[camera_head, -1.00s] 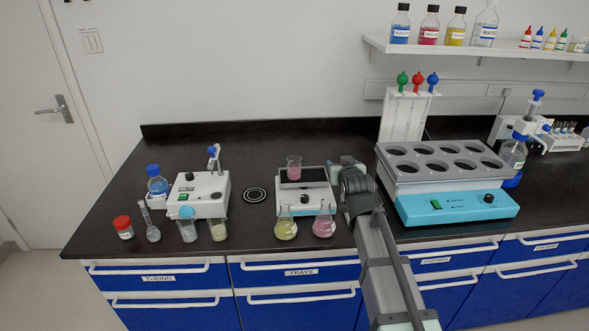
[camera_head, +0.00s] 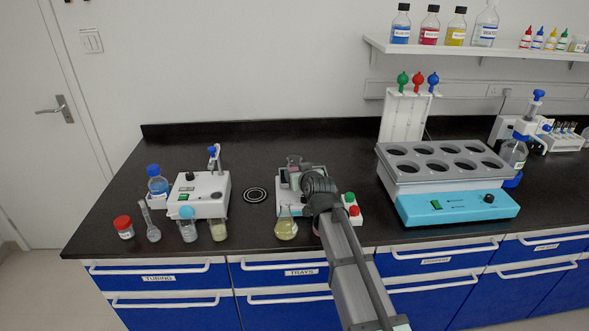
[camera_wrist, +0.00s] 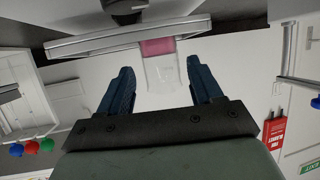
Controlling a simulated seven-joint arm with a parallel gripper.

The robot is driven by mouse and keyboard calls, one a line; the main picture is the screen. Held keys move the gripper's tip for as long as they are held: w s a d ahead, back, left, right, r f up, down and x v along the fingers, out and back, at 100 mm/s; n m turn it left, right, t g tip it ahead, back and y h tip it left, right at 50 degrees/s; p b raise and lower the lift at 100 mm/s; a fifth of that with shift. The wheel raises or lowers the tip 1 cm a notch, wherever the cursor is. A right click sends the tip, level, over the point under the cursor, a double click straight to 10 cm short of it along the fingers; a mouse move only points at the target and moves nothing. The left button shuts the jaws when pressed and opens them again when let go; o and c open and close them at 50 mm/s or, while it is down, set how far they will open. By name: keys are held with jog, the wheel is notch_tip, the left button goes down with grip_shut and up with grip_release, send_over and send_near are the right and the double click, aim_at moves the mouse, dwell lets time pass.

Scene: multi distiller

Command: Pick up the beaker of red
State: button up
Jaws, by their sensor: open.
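The beaker of red, a clear glass with pink-red liquid, stands on the white device (camera_head: 288,211) with a dark top plate. Only its upper rim (camera_head: 294,160) shows clearly in the head view; my arm and gripper (camera_head: 290,178) hide most of the rest. In the wrist view, which is upside down, the beaker (camera_wrist: 159,70) appears between the two dark fingers of my gripper (camera_wrist: 160,66). The fingers are spread, with a visible gap on each side of the glass. I cannot tell how far the fingers reach along it.
A flask of yellow liquid (camera_head: 286,228) stands in front of the device. A box with green and red buttons (camera_head: 352,208) is right of my wrist. A white stirrer-like device (camera_head: 200,192) and small vessels stand left. A block with round wells (camera_head: 445,160) is right.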

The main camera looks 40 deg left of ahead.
aim_at(295, 169)
jog(key=shift+x, duration=2.95)
jog(key=shift+w+r, duration=0.1)
jog(key=shift+r, duration=0.05)
jog(key=shift+c, duration=0.4)
jog(key=c, duration=0.8)
jog(key=shift+r, duration=0.1)
